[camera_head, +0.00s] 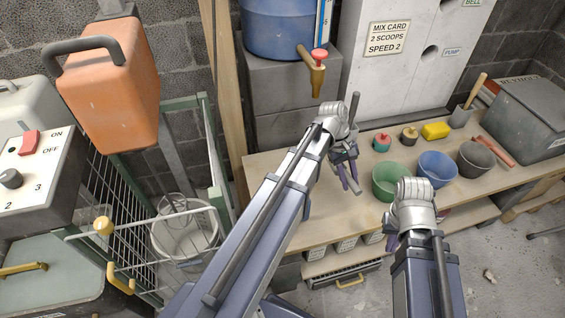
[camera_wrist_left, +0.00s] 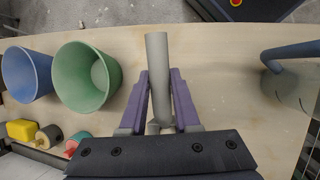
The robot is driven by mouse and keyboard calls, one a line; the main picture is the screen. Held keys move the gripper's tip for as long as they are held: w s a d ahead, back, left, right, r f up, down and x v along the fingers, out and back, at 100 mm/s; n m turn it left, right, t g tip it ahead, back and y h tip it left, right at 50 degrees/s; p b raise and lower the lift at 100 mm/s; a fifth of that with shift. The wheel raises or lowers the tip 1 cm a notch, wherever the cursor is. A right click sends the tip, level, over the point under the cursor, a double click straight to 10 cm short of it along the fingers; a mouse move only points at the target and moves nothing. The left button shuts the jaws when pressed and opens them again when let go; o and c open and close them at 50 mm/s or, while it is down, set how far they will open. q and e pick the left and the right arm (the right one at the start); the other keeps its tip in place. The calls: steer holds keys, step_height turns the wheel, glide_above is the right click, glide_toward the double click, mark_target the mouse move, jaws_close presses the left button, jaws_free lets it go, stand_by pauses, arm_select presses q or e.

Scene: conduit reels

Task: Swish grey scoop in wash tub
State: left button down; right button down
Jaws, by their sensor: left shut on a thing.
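My left gripper (camera_head: 348,178) points down over the bench. It also shows in the wrist view (camera_wrist_left: 159,105), with its purple fingers shut on the grey scoop. The scoop's round grey handle (camera_wrist_left: 157,70) sticks out between the fingers; its bowl cannot be made out. A green tub (camera_head: 390,184), a blue tub (camera_head: 438,170) and a dark grey tub (camera_head: 477,160) stand in a row on the bench, right of the left gripper. No label shows which is the wash tub.
A grey vessel with a blue handle (camera_wrist_left: 293,88) stands on the bench in the wrist view. A brass tap (camera_head: 317,75) hangs behind the left gripper. Small knobs and a yellow block (camera_head: 436,131) lie behind the tubs. A wire trolley (camera_head: 150,240) is at left.

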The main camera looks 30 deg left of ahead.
step_height(320, 180, up, 16)
steer(key=p, duration=1.5)
